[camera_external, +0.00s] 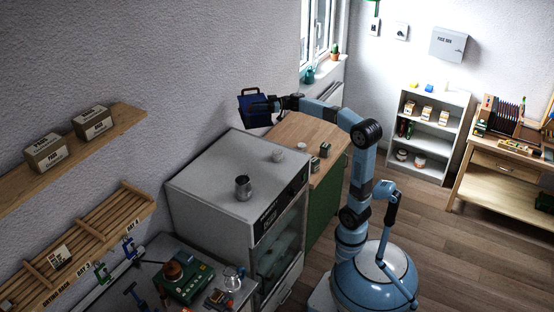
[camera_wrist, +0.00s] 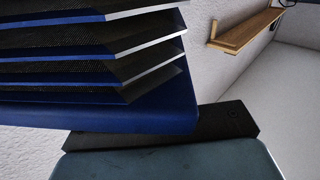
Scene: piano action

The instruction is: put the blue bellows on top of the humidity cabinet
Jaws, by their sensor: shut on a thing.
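The blue bellows (camera_external: 249,108), with a brown handle at its top, is in the air near the wall, over the far-left corner of the wooden worktop. My gripper (camera_external: 268,104) is shut on it from the right side. In the wrist view the bellows (camera_wrist: 120,115) fills the upper left, with dark pleats and pale edges; a dark finger (camera_wrist: 225,122) lies against it. The other finger is hidden. The humidity cabinet (camera_external: 205,191) is the white box with a glass door, nearer the camera than the bellows. The bellows is beyond its top, not over it.
A wall shelf (camera_external: 60,165) with cartons is at left.

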